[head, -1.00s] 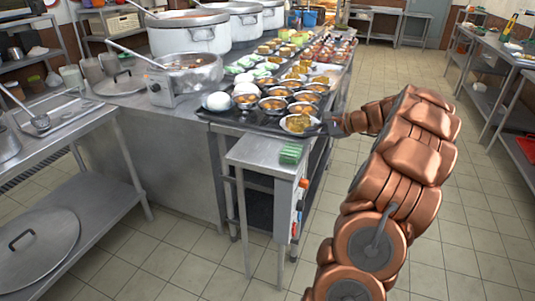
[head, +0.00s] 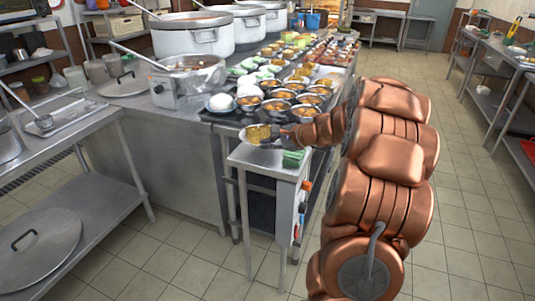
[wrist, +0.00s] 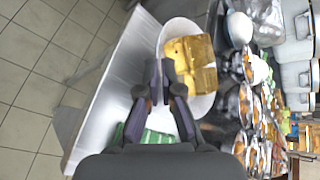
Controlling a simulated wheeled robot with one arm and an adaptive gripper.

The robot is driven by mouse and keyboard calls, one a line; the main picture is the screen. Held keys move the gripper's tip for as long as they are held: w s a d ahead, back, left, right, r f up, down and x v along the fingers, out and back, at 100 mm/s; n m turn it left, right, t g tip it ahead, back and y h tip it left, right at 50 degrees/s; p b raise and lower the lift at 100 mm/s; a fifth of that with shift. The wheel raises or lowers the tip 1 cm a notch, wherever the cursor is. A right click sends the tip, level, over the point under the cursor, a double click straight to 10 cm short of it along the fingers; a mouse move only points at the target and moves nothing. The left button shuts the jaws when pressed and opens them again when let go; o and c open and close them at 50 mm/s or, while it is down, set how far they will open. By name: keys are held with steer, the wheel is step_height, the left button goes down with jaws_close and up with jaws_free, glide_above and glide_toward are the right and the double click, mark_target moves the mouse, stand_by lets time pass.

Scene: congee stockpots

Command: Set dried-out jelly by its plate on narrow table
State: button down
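The dried-out jelly (head: 258,133), a golden-brown block in pieces, sits on a white plate (head: 247,142). In the wrist view the jelly (wrist: 203,62) and plate (wrist: 176,27) lie just beyond my fingertips. My gripper (wrist: 165,75) is closed at the plate's near rim, one finger on each side; it also shows in the head view (head: 288,138). The plate is over the back part of the narrow table (head: 250,160), near the counter's end; I cannot tell whether it touches the top. The narrow table also shows in the wrist view (wrist: 105,100).
A green-and-white striped item (head: 293,159) lies on the narrow table's right side, below my gripper. The adjoining counter is crowded with bowls of food (head: 276,105), a white round item (head: 220,102) and large stockpots (head: 194,35). The narrow table's front left is clear.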

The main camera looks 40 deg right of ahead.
step_height(320, 180, down, 4)
steer(key=shift+a+r, duration=0.15)
steer(key=shift+r, duration=0.1)
steer(key=c, duration=1.3)
jaws_free()
steer(key=v, duration=1.2)
